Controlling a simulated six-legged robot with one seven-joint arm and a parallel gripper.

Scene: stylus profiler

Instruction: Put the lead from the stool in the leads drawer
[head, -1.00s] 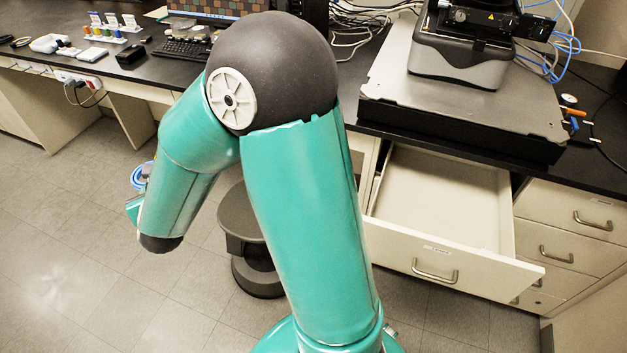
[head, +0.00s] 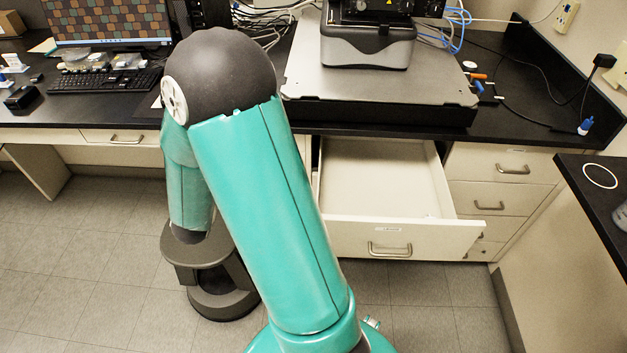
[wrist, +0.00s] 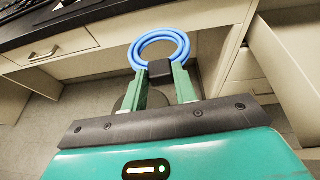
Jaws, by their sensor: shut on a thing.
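The lead is a blue coiled ring (wrist: 187,42) with a dark block at its near side, seen in the wrist view. My gripper (wrist: 160,75) is shut on it, with the green fingers at either side of the dark block. The lead is held up above the floor. In the head view my arm hides the gripper and the lead. An open drawer (head: 385,180) under the bench shows an empty pale interior; its front label is too small to read. The round dark stool (head: 222,255) stands on the floor left of the drawer, partly behind my arm.
A profiler on a grey plate (head: 375,88) sits on the black bench above the open drawer. Shut drawers (head: 512,168) are to its right. A side counter (head: 600,200) stands at the right. The floor (head: 90,250) at the left is clear.

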